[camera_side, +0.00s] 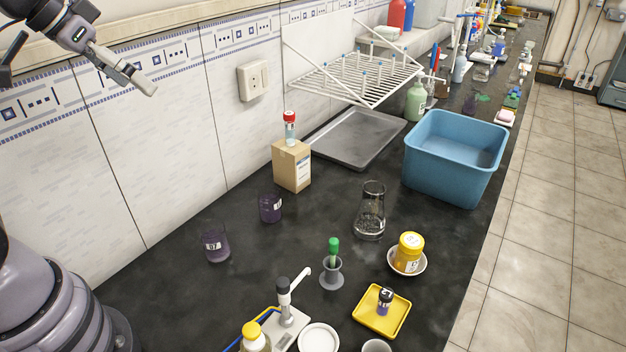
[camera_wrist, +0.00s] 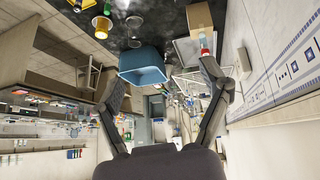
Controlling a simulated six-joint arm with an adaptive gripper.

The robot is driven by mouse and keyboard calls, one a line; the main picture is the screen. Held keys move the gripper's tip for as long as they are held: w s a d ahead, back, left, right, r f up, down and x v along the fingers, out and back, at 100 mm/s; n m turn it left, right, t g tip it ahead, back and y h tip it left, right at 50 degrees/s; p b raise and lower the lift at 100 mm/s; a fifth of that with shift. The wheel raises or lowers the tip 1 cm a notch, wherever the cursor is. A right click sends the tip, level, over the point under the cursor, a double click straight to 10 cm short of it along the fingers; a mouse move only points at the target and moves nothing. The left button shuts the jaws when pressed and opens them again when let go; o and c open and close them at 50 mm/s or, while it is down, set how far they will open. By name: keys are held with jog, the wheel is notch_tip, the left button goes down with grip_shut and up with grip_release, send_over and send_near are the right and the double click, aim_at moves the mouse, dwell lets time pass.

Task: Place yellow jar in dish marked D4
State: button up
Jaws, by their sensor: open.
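A yellow jar (camera_side: 409,252) with a yellow lid and a white label stands upright in a small white dish (camera_side: 394,269) at the right of the bench. It also shows upside down in the wrist view (camera_wrist: 102,25). Another round white dish (camera_side: 319,338) lies at the front edge of the side view, looking empty. I cannot read a D4 mark on either dish. My gripper (camera_side: 146,87) is high at the upper left, by the tiled wall and far from the jar. In the wrist view its fingers (camera_wrist: 160,78) are spread and empty.
Near the jar are a glass flask (camera_side: 370,215), a green-capped tube in a grey holder (camera_side: 331,272), a yellow tray (camera_side: 381,322) with a small vial, and a blue basin (camera_side: 455,160). A cardboard box (camera_side: 291,167) carries a red-capped vial. Purple beakers (camera_side: 215,243) stand left.

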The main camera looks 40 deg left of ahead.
jog(key=s+a+g+y, duration=0.1)
jog(key=s+a, duration=0.3)
jog(key=s, duration=0.5)
jog(key=shift+f+n+y, duration=0.3)
jog(key=shift+n, duration=0.1)
dwell(0.4)
